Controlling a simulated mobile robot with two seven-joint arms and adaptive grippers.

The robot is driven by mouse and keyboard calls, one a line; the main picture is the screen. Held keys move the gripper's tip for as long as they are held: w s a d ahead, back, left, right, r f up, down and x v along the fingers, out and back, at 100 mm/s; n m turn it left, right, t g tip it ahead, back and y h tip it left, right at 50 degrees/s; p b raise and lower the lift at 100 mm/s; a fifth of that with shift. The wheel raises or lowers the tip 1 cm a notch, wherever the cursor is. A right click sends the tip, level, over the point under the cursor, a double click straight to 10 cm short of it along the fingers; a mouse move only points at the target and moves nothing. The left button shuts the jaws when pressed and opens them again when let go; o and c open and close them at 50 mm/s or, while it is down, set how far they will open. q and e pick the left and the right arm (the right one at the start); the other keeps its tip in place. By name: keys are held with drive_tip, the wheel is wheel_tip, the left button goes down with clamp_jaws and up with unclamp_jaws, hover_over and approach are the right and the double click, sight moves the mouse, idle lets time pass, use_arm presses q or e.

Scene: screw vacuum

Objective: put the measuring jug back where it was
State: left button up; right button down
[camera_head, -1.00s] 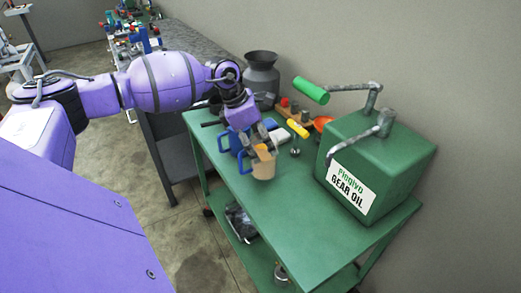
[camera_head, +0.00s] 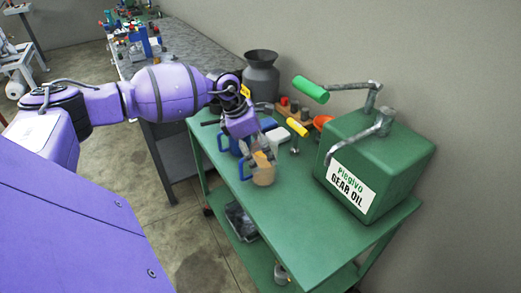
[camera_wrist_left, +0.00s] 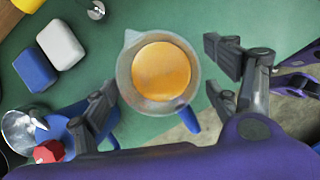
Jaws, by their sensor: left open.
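The measuring jug (camera_head: 264,175) is a translucent cup with orange contents and a blue handle. It is upright at the green cart's top (camera_head: 310,220). In the left wrist view the jug (camera_wrist_left: 160,75) is seen from above, with its blue handle toward the lower right. My left gripper (camera_head: 259,152) points down at the jug and is open. Its two fingers are on either side of the jug in the wrist view, with visible gaps. In the head view the fingers partly cover the jug's rim. My right gripper is out of view.
A green gear oil tank (camera_head: 370,170) with a crank stands to the right. A blue container (camera_head: 229,142) sits close behind the gripper. The cart's front is clear.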

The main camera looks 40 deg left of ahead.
use_arm(q)
drive_tip(key=shift+r, duration=0.25)
drive_tip(key=v, duration=1.2)
drive_tip(key=shift+f, duration=0.1)
